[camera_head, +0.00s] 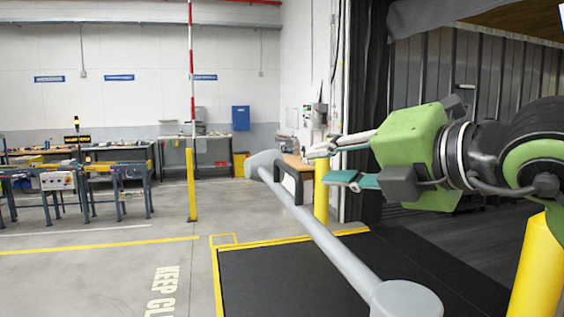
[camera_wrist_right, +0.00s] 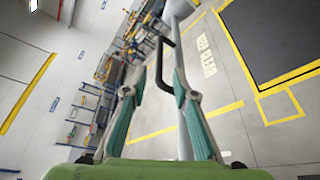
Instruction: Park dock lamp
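The dock lamp is a grey arm (camera_head: 330,238) with a flared head (camera_head: 263,160) at its far end and a round grey joint (camera_head: 405,299) at the near end. A black handle (camera_head: 297,181) stands on the arm near the head. My right gripper (camera_head: 318,166) is open, with its fingertips just right of the handle. In the right wrist view the handle (camera_wrist_right: 163,62) shows at the fingertips of the right gripper (camera_wrist_right: 167,62), and I cannot tell whether they touch it. The lamp arm (camera_wrist_right: 182,125) passes along the right finger. My left gripper is not in view.
Yellow posts (camera_head: 191,185) (camera_head: 321,192) (camera_head: 540,265) stand around the dock. A black floor plate (camera_head: 280,280) with yellow edging lies under the lamp arm. The trailer's dark opening is at right. A conveyor (camera_head: 90,172) stands at far left; the grey floor between is clear.

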